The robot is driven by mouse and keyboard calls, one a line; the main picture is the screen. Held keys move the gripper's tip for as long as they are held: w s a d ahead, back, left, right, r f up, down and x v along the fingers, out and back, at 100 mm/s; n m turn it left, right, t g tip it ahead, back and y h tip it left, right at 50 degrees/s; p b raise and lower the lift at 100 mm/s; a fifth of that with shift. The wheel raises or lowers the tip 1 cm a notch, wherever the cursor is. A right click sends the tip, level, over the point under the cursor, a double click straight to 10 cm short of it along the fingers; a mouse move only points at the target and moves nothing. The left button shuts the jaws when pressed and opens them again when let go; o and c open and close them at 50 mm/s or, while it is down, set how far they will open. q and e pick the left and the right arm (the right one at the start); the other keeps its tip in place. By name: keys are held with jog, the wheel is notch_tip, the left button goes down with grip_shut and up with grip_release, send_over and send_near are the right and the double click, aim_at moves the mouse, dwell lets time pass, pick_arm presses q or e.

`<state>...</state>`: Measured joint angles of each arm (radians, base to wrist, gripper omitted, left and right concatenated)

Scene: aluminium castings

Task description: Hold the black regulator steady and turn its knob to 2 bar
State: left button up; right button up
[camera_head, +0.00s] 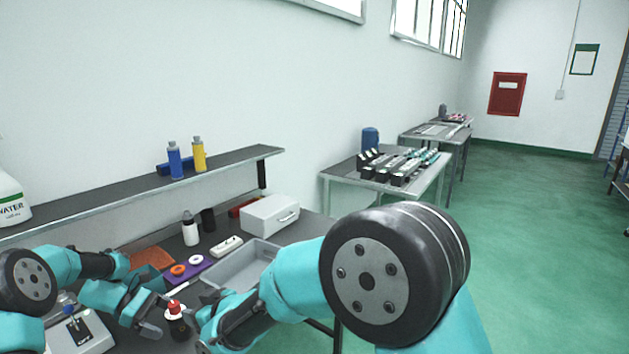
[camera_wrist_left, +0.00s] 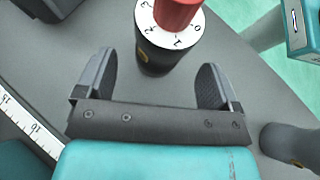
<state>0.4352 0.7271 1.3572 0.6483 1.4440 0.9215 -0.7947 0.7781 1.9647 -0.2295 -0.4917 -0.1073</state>
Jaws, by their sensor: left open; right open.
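The black regulator (camera_head: 178,328) stands on the dark bench in the head view, with a red knob (camera_head: 174,305) on top. In the left wrist view, the black body (camera_wrist_left: 150,58) carries a white numbered dial (camera_wrist_left: 190,30) under the red knob (camera_wrist_left: 178,12), which is cut off by the top edge. My left gripper (camera_head: 157,312) is open just left of the regulator.
A shelf (camera_head: 110,203) runs along the wall. A ruler (camera_wrist_left: 30,135) lies at left in the wrist view.

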pick_arm(q)
jog(key=v, duration=0.8)
